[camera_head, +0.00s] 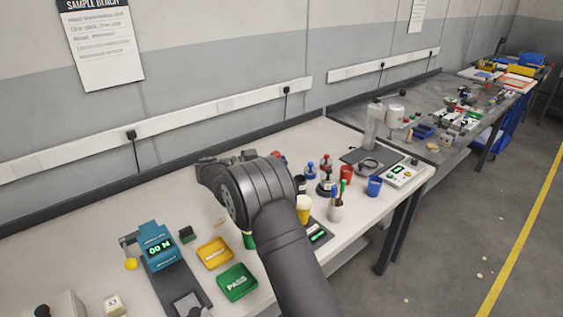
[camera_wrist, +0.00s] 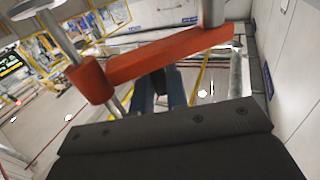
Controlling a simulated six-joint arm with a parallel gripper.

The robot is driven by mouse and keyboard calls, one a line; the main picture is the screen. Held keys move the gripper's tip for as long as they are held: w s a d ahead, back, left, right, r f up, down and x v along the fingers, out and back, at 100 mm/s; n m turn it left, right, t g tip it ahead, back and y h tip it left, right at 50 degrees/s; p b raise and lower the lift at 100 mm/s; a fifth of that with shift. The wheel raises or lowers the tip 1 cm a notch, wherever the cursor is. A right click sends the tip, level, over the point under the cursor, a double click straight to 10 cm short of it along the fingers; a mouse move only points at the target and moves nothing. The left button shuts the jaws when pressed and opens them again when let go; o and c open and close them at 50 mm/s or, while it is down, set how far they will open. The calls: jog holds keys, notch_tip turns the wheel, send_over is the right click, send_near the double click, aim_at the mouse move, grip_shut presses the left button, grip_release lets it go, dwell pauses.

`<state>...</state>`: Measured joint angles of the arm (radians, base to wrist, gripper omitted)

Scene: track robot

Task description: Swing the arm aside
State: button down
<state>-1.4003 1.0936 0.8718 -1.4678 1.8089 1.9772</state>
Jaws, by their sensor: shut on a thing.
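My arm reaches over the light bench in the head view, and its dark, rounded wrist hides most of my gripper. In the wrist view the dark, bolted gripper body (camera_wrist: 165,130) fills the bottom. A red-orange bar (camera_wrist: 170,55) with metal rods lies across the view just beyond it, close to the camera. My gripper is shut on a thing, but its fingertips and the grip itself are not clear. I cannot tell whether the red-orange bar is the thing held.
A teal force gauge (camera_head: 157,245), yellow tray (camera_head: 215,253) and green PASS tray (camera_head: 237,282) lie left of my arm. The floor at right is open.

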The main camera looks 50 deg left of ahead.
jog(key=shift+s+a+m+g+h, duration=0.2)
jog(key=shift+m+g+h, duration=0.2)
jog(key=shift+h, duration=0.2)
jog(key=shift+s+a+m+g+h, duration=0.1)
jog(key=shift+a+m+g+h, duration=0.15)
jog(key=shift+m+h, duration=0.3)
jog(key=shift+h, duration=0.25)
jog(key=c, duration=1.5)
grip_release()
jog(key=shift+r, duration=0.15)
notch_tip(320, 180, up, 4)
jog(key=shift+f, duration=0.1)
jog(key=w+d+r, duration=0.6)
jog(key=d+r, duration=0.1)
jog(key=d, duration=0.3)
jog(key=shift+c, duration=0.4)
